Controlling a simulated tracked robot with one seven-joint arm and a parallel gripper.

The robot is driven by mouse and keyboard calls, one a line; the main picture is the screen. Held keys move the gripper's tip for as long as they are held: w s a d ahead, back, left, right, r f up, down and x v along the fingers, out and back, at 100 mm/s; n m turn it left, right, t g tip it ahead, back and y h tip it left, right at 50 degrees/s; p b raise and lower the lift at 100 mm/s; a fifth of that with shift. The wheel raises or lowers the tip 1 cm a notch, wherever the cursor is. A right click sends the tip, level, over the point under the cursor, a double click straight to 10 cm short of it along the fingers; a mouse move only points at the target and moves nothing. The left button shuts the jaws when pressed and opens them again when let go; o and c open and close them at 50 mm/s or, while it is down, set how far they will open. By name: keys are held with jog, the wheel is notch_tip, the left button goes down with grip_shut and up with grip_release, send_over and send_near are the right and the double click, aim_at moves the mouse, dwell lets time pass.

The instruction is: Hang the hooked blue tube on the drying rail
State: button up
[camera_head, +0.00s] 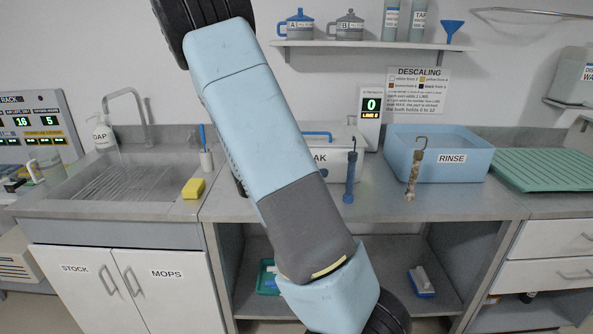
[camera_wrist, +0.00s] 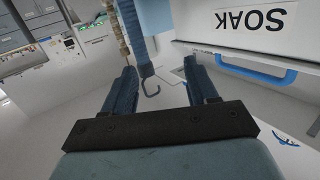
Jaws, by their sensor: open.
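The blue tube (camera_head: 350,179) is upright at the counter's front, before the SOAK bin, with a dark hook at its top. Whether it stands or hangs is not clear. In the wrist view, which is upside down, the tube (camera_wrist: 130,22) enters from the top, and its hook (camera_wrist: 151,84) appears between my gripper's fingers (camera_wrist: 160,70). My gripper is open, with nothing clamped. It is hidden in the head view. A curved metal rail (camera_head: 530,11) on the wall at the upper right looks like the drying rail; nothing hangs on it.
A mottled brown hooked tube (camera_head: 412,176) is upright before the blue RINSE basin (camera_head: 440,155). The SOAK bin (camera_head: 335,163) is partly behind my arm. A green ribbed drainer (camera_head: 545,170) lies at right. A shelf (camera_head: 375,44) with jugs, bottles and a funnel hangs above.

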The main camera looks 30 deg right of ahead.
jog(key=w+a+r+n+t+y, duration=0.4)
jog(key=w+a+n+t+y, duration=0.15)
jog(key=w+t+y, duration=0.2)
jog(key=s+a+r+n+t+y, duration=0.2)
jog(key=a+r+y, duration=0.2)
jog(key=a, duration=0.2)
jog(key=s+a+r+n+t+y, duration=0.1)
jog(key=a+r+n+t+y, duration=0.1)
jog(key=a+r+n+y, duration=0.3)
jog(key=s+a+r+n+g+y, duration=0.15)
jog(key=s+a, duration=0.25)
jog(key=s, duration=0.4)
jog(key=s+a+r+n+g+y, duration=0.1)
jog(key=s+a+r+n+g, duration=0.2)
jog(key=s, duration=0.6)
jog(key=s+f+n+g+h, duration=0.1)
jog(key=s+h, duration=0.1)
jog(key=s, duration=0.8)
jog(key=shift+f+n, duration=0.2)
jog(key=shift+n, duration=0.2)
